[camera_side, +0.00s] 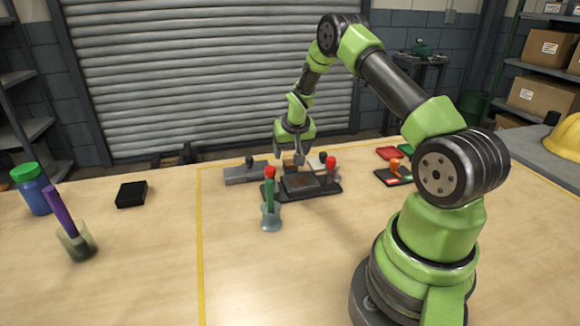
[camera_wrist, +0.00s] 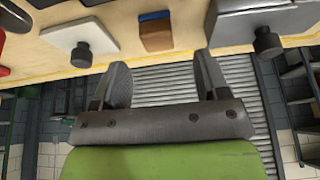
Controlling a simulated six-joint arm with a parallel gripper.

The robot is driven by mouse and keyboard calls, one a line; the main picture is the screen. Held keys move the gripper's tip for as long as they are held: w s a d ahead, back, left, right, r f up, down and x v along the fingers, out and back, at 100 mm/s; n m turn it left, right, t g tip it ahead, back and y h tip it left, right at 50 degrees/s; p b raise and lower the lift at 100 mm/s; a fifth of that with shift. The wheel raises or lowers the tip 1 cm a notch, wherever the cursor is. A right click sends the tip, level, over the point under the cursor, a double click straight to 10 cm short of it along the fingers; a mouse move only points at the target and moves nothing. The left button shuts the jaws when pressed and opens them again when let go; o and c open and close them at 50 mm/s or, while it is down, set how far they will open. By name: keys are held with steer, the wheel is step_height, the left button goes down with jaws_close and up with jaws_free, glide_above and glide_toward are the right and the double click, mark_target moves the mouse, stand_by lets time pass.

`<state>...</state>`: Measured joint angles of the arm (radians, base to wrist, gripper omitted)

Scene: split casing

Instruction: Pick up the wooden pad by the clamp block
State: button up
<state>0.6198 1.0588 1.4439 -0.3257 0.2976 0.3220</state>
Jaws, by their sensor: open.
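The wooden pad (camera_wrist: 156,36) is a small brown block with a blue patch at one end, lying on the table in the wrist view. In the side view the pad (camera_side: 291,161) is small and partly hidden, just behind the dark clamp block (camera_side: 300,184) with its red-topped handles. My gripper (camera_wrist: 160,62) is open and empty, its two fingers apart with the pad just beyond the tips. In the side view my gripper (camera_side: 292,150) hangs over the pad, pointing down. I cannot tell the exact gap between the fingertips and the pad.
A grey block with a black knob (camera_side: 245,174) and a pale plate with a knob (camera_side: 319,162) flank the pad. A clear cup with a green tool (camera_side: 271,216) stands in front. A black tray (camera_side: 394,176) lies right.

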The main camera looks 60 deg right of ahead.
steer(key=x, duration=0.5)
steer(key=shift+s+a+f, duration=0.1)
steer(key=shift+s+a, duration=0.1)
steer(key=shift+s, duration=0.15)
steer(key=c, duration=1)
step_height(320, 180, up, 10)
steer(key=o, duration=0.3)
steer(key=shift+c, duration=1.1)
